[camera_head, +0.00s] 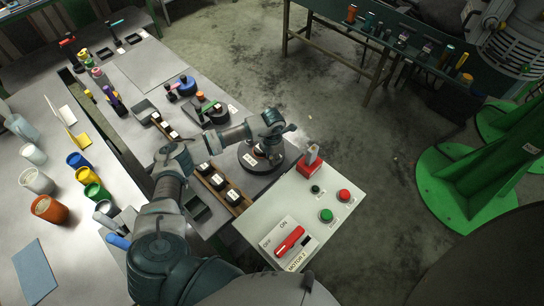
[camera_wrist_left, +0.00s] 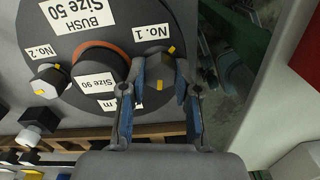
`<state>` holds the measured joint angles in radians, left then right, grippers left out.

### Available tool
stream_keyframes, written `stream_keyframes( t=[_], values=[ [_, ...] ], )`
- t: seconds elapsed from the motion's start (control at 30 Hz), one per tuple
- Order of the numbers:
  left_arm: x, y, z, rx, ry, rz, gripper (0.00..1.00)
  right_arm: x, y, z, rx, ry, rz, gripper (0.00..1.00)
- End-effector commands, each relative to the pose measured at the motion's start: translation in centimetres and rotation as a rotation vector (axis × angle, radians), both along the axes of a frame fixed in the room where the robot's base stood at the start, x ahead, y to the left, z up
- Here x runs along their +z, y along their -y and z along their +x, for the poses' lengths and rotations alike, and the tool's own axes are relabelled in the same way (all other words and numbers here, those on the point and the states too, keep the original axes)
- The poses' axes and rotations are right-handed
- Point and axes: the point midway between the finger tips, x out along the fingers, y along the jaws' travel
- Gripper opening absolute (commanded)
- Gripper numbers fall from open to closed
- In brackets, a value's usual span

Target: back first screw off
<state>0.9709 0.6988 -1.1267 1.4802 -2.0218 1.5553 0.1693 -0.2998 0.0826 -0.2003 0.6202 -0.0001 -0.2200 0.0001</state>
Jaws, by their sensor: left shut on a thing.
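The round dark disperser plate (camera_wrist_left: 70,25) fills the upper left of the left wrist view, with labels "BUSH Size 50", "Size 90", "No. 1" and "No. 2". The first screw (camera_wrist_left: 160,72), grey with a yellow mark, stands beside the "No. 1" label. My left gripper (camera_wrist_left: 161,85) has its blue-padded fingers on either side of this screw and is shut on it. The second screw (camera_wrist_left: 48,78), with a yellow mark, sits by the "No. 2" label. In the head view, my left gripper (camera_head: 272,150) is over the plate (camera_head: 246,163). My right gripper is not in view.
A white control panel (camera_head: 280,213) with red and green buttons and a red switch stands right of the plate. Labelled dark blocks (camera_head: 218,181) sit in a wooden rack beside it. Cups and tools crowd the left bench. The floor (camera_head: 345,130) beyond is clear.

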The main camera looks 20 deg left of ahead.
Motion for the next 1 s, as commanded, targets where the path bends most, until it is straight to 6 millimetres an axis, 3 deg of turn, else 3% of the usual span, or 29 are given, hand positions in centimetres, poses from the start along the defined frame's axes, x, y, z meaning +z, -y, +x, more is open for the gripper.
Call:
stream_keyframes(
  t=[0.37,0.4,0.5,0.83,1.0],
  values=[
    [0.3,0.0,0.4,0.005,0.012,-0.002,0.0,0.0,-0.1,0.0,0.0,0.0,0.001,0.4],
    [0.3,0.0,0.4,0.005,0.012,-0.002,0.36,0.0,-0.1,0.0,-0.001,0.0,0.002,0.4],
    [0.2,0.0,0.3,0.004,0.01,-0.002,0.56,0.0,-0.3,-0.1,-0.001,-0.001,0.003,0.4],
    [0.5,-0.1,0.1,0.003,0.007,-0.002,0.56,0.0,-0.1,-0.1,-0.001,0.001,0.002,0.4],
    [3.0,-0.1,0.2,0.003,0.009,-0.002,0.56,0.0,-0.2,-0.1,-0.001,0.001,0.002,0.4]
  ],
)
